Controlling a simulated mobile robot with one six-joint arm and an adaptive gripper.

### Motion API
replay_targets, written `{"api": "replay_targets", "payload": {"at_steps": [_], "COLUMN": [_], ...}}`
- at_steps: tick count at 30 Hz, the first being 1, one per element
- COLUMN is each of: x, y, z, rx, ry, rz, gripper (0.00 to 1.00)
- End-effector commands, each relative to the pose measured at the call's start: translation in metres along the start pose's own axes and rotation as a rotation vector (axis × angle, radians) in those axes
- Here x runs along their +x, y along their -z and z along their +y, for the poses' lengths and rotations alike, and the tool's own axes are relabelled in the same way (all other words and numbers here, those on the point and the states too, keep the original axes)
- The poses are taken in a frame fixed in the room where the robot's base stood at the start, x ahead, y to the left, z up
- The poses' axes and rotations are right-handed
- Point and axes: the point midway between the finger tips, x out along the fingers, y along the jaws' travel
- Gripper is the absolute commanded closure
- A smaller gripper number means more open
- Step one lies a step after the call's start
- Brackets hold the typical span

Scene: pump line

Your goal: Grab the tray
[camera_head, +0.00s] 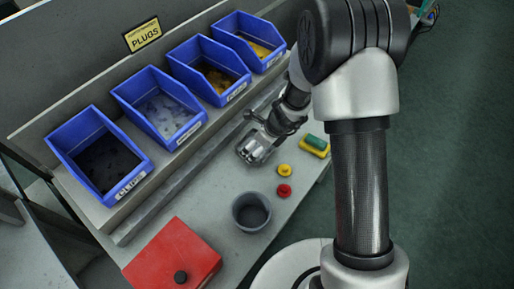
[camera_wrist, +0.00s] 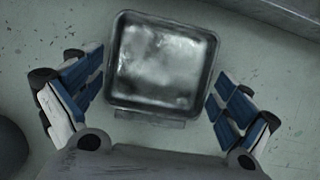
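The tray is a small square metal tray (camera_wrist: 160,60) with a raised rim and a shiny, mottled inside. In the wrist view it lies on the grey bench top, between and ahead of my fingers. My gripper (camera_wrist: 155,95) is open, with one blue-padded finger on each side of the tray's near part. A gap shows between the tray and each finger, narrower on the right. In the head view my gripper (camera_head: 258,150) is over the bench, pointing down, and the tray there is mostly hidden by it.
Blue bins (camera_head: 100,155) stand on a raised shelf behind the bench. On the bench top (camera_head: 215,205) are a dark grey cup (camera_head: 251,212), a red box (camera_head: 172,258) with a black knob, red (camera_head: 284,190) and yellow (camera_head: 284,170) knobs, and a green-yellow sponge (camera_head: 315,146).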

Motion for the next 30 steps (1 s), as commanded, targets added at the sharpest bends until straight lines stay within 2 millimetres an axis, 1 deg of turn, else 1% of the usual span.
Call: {"api": "replay_targets", "payload": {"at_steps": [2, 12, 19, 23, 26, 30], "x": [0.0, 0.0, 0.0, -0.005, -0.013, -0.033], "y": [0.0, 0.0, 0.0, -0.002, -0.006, -0.014], "z": [0.0, 0.0, 0.0, 0.0, 0.0, 0.0], "rx": [0.0, 0.0, 0.0, 0.0, 0.0, -0.001], "ry": [0.0, -0.001, 0.0, 0.0, 0.0, 0.0], "rz": [0.0, 0.0, 0.0, 0.0, -0.001, -0.001], "gripper": [0.14, 0.36, 0.37, 0.37, 0.37, 0.37]}}
